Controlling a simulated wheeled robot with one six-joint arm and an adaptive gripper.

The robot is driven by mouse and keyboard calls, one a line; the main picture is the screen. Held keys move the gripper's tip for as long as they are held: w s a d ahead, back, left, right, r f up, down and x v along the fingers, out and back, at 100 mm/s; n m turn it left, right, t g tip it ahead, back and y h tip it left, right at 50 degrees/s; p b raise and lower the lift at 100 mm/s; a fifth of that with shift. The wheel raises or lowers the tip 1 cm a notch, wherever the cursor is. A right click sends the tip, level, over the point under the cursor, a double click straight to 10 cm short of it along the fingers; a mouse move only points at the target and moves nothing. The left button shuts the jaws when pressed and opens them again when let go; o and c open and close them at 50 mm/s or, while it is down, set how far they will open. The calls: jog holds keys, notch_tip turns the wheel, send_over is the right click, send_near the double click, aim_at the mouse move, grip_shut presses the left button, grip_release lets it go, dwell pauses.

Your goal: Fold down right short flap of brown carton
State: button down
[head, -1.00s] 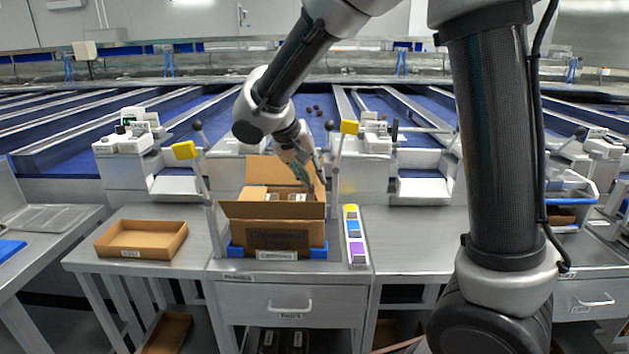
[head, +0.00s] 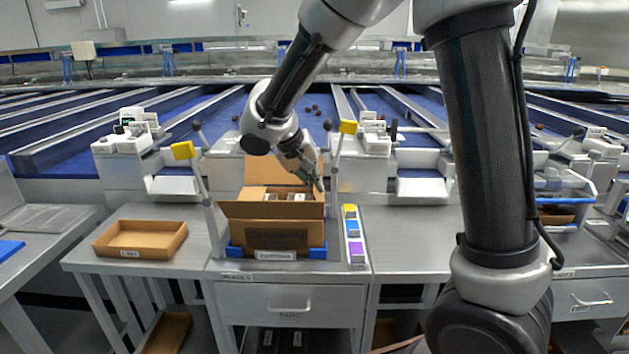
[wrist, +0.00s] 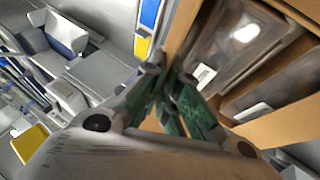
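The brown carton (head: 275,236) stands open on the bench in the head view. Its back flap (head: 262,172) stands up, and its front flap (head: 245,209) tilts outward toward me. Several clear-lidded packs with white labels (wrist: 235,40) lie inside. My gripper (head: 319,187) is at the carton's right side, pointing down at the rim. The right short flap is mostly hidden behind it, so its angle is unclear. In the wrist view the green-padded fingers (wrist: 166,72) are close together at a cardboard edge (wrist: 183,28). I see nothing clearly held between them.
Blue corner holders (head: 318,252) sit at the carton's base. A strip of coloured blocks (head: 353,235) lies just right of it. Posts with yellow heads (head: 348,127) stand at both sides. A shallow brown tray (head: 140,239) is on the left bench. Bare bench lies farther right.

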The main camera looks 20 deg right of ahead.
jog(key=shift+a, duration=0.1)
jog(key=h, duration=0.1)
jog(key=a+f+h, duration=0.1)
jog(key=h, duration=0.1)
jog(key=shift+w+a+n+g, duration=0.3)
jog(key=shift+n+g, duration=0.1)
jog(key=shift+w+a+f+h, duration=0.15)
jog(key=shift+a+f+h, duration=0.35)
jog(key=shift+h, duration=0.6)
jog(key=c, duration=1.7)
grip_release()
notch_tip(320, 180, up, 10)
jog(key=shift+n, duration=0.3)
